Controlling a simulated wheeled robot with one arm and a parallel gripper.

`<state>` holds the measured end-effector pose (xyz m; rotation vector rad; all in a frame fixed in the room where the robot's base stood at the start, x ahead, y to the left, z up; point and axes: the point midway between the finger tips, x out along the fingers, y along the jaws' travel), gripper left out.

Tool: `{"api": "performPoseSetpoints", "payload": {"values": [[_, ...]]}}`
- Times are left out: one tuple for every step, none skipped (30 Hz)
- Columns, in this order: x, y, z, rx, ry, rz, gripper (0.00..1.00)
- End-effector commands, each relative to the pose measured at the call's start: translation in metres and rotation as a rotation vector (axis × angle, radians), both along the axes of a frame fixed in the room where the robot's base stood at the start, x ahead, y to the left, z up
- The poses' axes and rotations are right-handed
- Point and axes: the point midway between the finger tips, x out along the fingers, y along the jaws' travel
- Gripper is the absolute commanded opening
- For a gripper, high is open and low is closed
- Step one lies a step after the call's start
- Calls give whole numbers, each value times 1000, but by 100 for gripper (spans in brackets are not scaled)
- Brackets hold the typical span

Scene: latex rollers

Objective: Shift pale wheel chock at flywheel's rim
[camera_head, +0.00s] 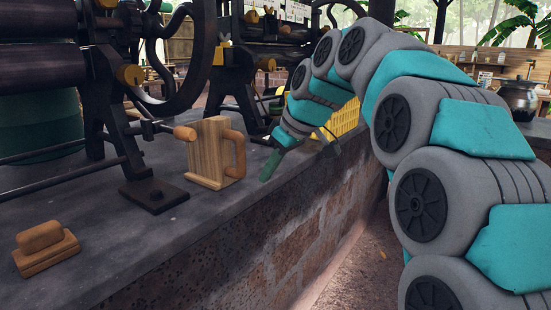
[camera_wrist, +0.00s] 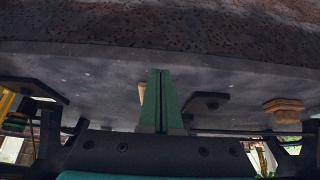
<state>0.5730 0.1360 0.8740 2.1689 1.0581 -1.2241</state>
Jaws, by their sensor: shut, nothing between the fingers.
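The pale wheel chock (camera_head: 208,158), a light wooden block with a loop handle on its right side, stands upright on the grey stone ledge. The dark flywheel (camera_head: 204,62) curves above and behind it; I cannot tell whether they touch. My gripper (camera_head: 268,168) has green fingers, shut and empty, pointing down to the right of the chock's handle, with a gap between.
A wooden block with a grip (camera_head: 45,247) lies at the ledge's near left. A dark foot plate (camera_head: 153,195) is left of the chock, below a wooden crank handle (camera_head: 185,133). A yellow crate (camera_head: 344,118) is behind my arm.

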Motion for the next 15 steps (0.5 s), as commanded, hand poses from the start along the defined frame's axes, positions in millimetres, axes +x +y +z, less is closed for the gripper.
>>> {"api": "performPoseSetpoints", "payload": {"values": [[1, 3, -7, 0, 4, 1, 0], [2, 5, -11, -2, 6, 1, 0], [4, 7, -15, -2, 7, 2, 0], [5, 8, -18, -2, 7, 1, 0], [7, 9, -21, -2, 5, 2, 0], [8, 11, -25, -2, 3, 0, 0], [12, 14, -23, -2, 1, -1, 0], [14, 17, -23, -3, 1, 0, 0], [17, 21, -23, -3, 2, 1, 0], [19, 24, -24, -3, 3, 1, 0], [21, 26, -24, -3, 3, 1, 0], [23, 29, -24, -2, 4, 0, 0], [25, 31, -24, -2, 4, 0, 0], [26, 33, -24, -2, 4, 0, 0], [28, 35, -24, -2, 3, 0, 0]]}}
